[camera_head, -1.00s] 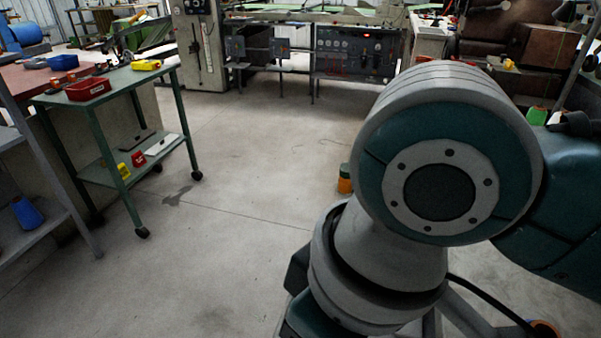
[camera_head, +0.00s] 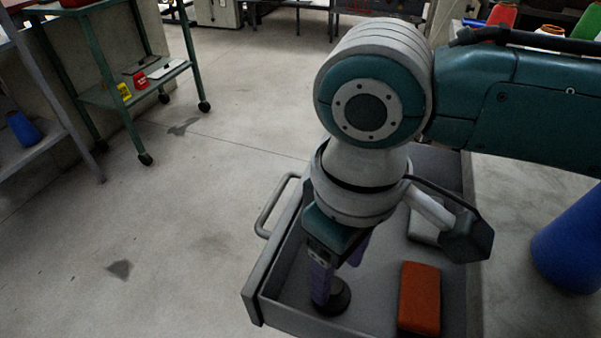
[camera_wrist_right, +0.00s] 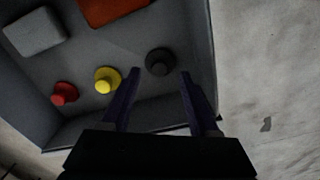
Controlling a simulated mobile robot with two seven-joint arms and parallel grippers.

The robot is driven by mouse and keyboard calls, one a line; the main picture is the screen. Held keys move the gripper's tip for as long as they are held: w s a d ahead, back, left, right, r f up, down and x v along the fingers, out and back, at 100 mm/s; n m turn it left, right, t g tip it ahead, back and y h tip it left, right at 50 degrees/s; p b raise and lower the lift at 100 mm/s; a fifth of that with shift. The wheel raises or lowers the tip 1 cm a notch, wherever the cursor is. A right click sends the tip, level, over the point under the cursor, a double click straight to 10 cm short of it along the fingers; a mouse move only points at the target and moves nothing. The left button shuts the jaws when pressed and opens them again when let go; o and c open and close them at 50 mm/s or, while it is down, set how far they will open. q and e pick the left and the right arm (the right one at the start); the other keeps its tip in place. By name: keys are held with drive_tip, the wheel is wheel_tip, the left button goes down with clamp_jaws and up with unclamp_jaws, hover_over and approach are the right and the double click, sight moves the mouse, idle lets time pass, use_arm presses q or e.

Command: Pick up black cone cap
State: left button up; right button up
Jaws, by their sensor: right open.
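The black cone cap (camera_wrist_right: 159,62) lies in an open grey drawer (camera_head: 252,305). In the right wrist view it sits just beyond and between the two fingertips. In the head view the black cap (camera_head: 335,297) shows partly behind a purple finger. My right gripper (camera_head: 338,275) is open, pointing down into the drawer above the cap, with nothing between its fingers; it also shows in the right wrist view (camera_wrist_right: 158,75). A yellow cone cap (camera_wrist_right: 107,80) and a red cone cap (camera_wrist_right: 65,94) stand beside the black one. My left gripper is not in view.
An orange-red box (camera_head: 419,298) and a light grey block (camera_head: 425,225) lie in the drawer. The drawer walls stand close around the gripper. A blue cylinder (camera_head: 572,245) is at the right. A green trolley (camera_head: 120,95) stands at the left, with clear floor between.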

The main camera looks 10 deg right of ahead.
sight(334, 285)
wheel_tip(334, 285, down, 4)
drive_tip(key=shift+w+b, duration=0.15)
drive_tip(key=shift+b, duration=0.5)
drive_tip(key=shift+r, duration=0.1)
clamp_jaws()
